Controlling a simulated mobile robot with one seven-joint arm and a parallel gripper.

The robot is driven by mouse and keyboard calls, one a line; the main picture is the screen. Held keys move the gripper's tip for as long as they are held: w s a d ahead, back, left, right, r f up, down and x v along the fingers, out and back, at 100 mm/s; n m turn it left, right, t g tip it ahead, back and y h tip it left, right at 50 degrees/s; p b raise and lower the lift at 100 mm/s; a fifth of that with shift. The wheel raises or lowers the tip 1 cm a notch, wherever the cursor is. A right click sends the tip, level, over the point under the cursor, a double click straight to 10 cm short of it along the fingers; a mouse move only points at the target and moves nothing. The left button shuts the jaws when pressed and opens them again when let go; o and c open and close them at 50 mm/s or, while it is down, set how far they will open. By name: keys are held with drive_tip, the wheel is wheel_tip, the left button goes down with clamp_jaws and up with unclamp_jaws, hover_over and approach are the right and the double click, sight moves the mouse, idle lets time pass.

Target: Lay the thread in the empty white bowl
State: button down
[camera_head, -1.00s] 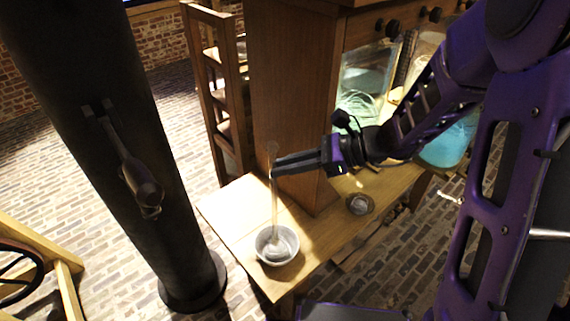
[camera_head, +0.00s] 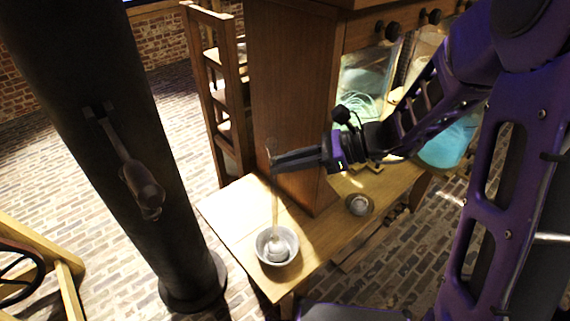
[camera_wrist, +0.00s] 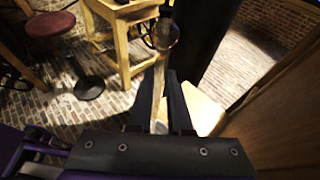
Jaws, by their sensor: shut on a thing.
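A long, thin, pale strand (camera_head: 275,212), which I take for the thread, hangs nearly straight down from my gripper (camera_head: 275,162). Its rounded, pale lower end is inside the white bowl (camera_head: 263,256), which stands on the wooden table. I cannot tell whether that end touches the bowl's bottom. A faint round top end shows just above the fingers. In the wrist view my gripper (camera_wrist: 163,100) has its dark fingers shut on either side of the pale strand (camera_wrist: 158,92). There a round, glassy end (camera_wrist: 163,34) shows beyond the fingertips.
A smaller dish (camera_head: 370,208) with something pale in it stands to the right on the wooden table (camera_head: 232,207). A tall wooden cabinet (camera_head: 290,95) rises behind. A dark column (camera_head: 150,160) stands at the left. The table's left part is clear.

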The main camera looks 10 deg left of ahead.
sight(274, 139)
drive_tip(key=shift+r, duration=3.4)
